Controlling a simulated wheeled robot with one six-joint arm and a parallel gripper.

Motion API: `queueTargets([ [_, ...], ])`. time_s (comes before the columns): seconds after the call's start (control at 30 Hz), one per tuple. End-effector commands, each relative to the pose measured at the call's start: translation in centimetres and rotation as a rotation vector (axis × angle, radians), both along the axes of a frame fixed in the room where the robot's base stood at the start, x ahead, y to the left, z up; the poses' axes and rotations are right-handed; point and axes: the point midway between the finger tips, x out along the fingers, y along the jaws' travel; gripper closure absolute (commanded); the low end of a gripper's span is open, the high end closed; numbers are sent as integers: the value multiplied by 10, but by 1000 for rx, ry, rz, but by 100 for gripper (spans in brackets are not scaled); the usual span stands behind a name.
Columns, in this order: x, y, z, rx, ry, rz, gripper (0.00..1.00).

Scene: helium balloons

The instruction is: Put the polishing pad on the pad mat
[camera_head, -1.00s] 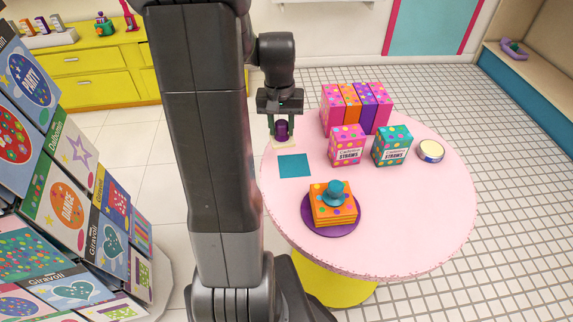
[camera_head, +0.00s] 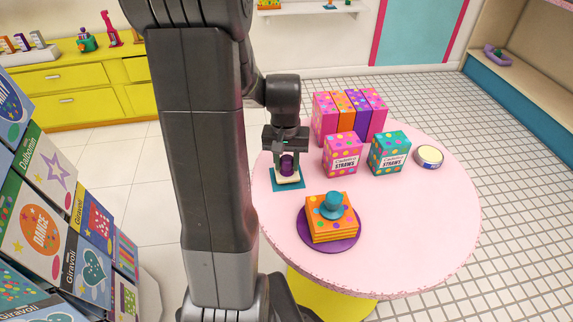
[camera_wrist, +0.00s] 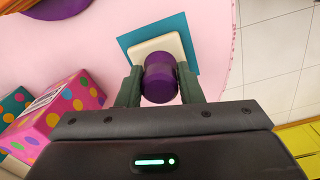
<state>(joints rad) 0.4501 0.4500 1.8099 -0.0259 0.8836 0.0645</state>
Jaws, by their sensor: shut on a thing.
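The polishing pad is a cream square base (camera_head: 288,180) with a purple knob (camera_head: 287,161) on top. The pad mat is a flat teal square (camera_head: 294,188) on the pink table. My gripper (camera_head: 287,167) is shut on the purple knob, one finger on each side. In the wrist view the knob (camera_wrist: 160,80) sits between the fingers, and the cream base (camera_wrist: 152,48) lies over the teal mat (camera_wrist: 127,41), whose edges show around it. The pad looks upright and at or just above the mat; I cannot tell whether they touch.
An orange stack of napkins (camera_head: 322,232) with a teal weight on top sits on a purple plate (camera_head: 309,240) nearby. Straw boxes (camera_head: 343,155) and tall cartons (camera_head: 327,112) stand to the right. A round tin (camera_head: 429,156) is farther right. The table's front right is clear.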

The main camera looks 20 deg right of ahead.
Motion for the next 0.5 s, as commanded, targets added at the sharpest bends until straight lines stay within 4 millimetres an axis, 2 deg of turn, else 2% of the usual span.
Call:
queueTargets([
  [0.07, 0, 0, -9, 0, 0, 0, 88],
  [0.4, 0, 0, -12, 0, -1, 0, 88],
  [0.43, 0, 0, -12, 0, -1, 0, 65],
  [0.5, 0, 0, -11, 0, -1, 0, 51],
])
